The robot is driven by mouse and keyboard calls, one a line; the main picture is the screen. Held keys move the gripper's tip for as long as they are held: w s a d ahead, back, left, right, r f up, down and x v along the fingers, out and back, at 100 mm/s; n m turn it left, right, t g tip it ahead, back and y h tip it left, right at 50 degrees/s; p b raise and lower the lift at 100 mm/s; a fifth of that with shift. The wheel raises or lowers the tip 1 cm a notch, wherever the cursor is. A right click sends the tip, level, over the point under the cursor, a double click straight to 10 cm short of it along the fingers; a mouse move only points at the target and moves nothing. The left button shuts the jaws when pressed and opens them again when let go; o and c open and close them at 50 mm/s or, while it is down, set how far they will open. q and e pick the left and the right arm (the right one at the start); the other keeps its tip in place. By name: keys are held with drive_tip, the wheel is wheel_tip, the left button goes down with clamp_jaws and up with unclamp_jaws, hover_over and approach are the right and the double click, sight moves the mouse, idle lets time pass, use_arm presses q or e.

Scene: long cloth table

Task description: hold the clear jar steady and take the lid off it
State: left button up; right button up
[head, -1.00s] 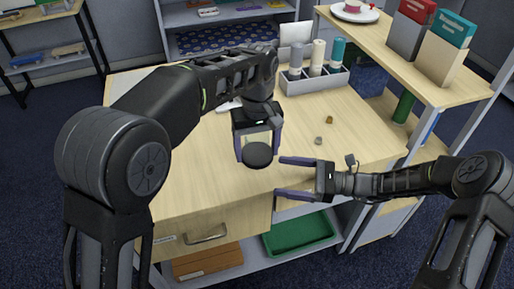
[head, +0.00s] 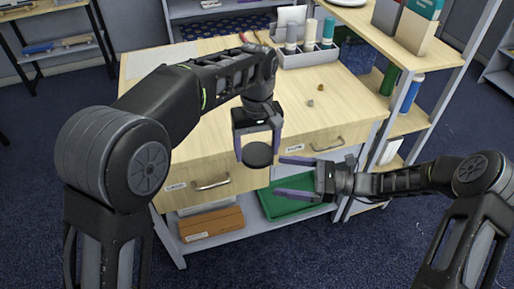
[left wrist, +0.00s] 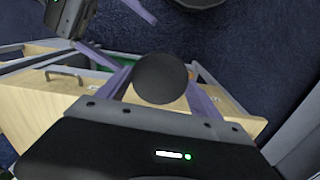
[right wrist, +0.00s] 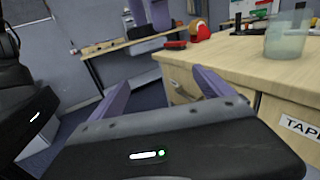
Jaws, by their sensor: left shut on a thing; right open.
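A round black lid (head: 258,155) faces up between the purple fingers of my left gripper (head: 257,150), in front of the table edge. It also shows in the left wrist view as a dark disc (left wrist: 161,78) covering part of both fingers.
The wooden table (head: 330,112) with drawers stands just behind both grippers. A green tray (head: 285,205) and a brown box (head: 210,225) lie on its lower shelf. A translucent cup (right wrist: 286,38) stands on the tabletop in the right wrist view. Bare floor lies in front.

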use_arm(q)
drive_tip(key=shift+s+r, duration=0.15)
drive_tip(key=shift+s, duration=0.35)
drive_tip(key=shift+w+f+m, duration=0.4)
drive_tip(key=shift+w+m, duration=0.1)
drive_tip(key=shift+w, duration=0.15)
drive_tip(key=shift+s+a+f+m, duration=0.15)
drive_tip(key=shift+a+f+m, duration=0.2)
drive_tip(key=shift+m, duration=0.35)
use_arm(e)
drive_tip(key=s+d+f+n+g+h, duration=0.2)
drive_tip(key=s+f+n+h, duration=0.35)
drive_tip(key=f, duration=0.65)
drive_tip(key=s+d+f+n+g+h, duration=0.1)
drive_tip(key=s+f+n+h, duration=0.2)
drive_tip(key=s+f+h, duration=0.65)
use_arm(q)
drive_tip(key=a+f, duration=0.2)
drive_tip(key=a, duration=0.7)
drive_tip(key=s+a+f, duration=0.1)
drive_tip(key=a+f, duration=0.2)
drive_tip(key=a, duration=0.7)
use_arm(e)
drive_tip(key=s+a+f+n+y, duration=0.1)
drive_tip(key=s+a+f+n, duration=0.2)
drive_tip(key=s+n, duration=0.6)
drive_tip(key=shift+s+a+f+n, duration=0.35)
drive_tip(key=shift+a+f, duration=0.05)
drive_tip(key=shift+f, duration=0.1)
